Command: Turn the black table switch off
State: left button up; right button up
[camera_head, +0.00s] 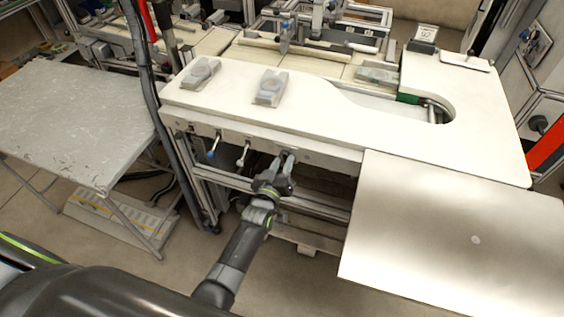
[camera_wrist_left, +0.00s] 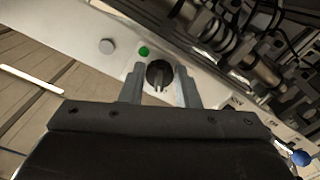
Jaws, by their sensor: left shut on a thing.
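The black table switch (camera_wrist_left: 159,74) is a round knob with a raised grip, set in the pale front panel, and it shows in the left wrist view. My left gripper (camera_wrist_left: 160,88) has one finger on each side of the knob and is shut on it. In the head view my left gripper (camera_head: 287,160) reaches the front edge of the white table (camera_head: 320,130), and its fingers hide the switch there. My right gripper is not in view.
A green button (camera_wrist_left: 144,51) and a grey round cap (camera_wrist_left: 106,46) sit on the panel near the switch. A blue-tipped lever (camera_head: 212,153) and a white-tipped lever (camera_head: 241,160) stick out left of my gripper. A metal sheet (camera_head: 440,230) lies at the right.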

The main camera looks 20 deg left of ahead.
pick_arm(q)
jog(key=shift+n, duration=0.9)
jog(key=shift+f, duration=0.1)
jog(key=o, duration=1)
jog(key=shift+c, duration=0.2)
jog(key=s+p, duration=0.3)
jog(key=s, duration=1.4)
jog(key=shift+s+a, duration=0.25)
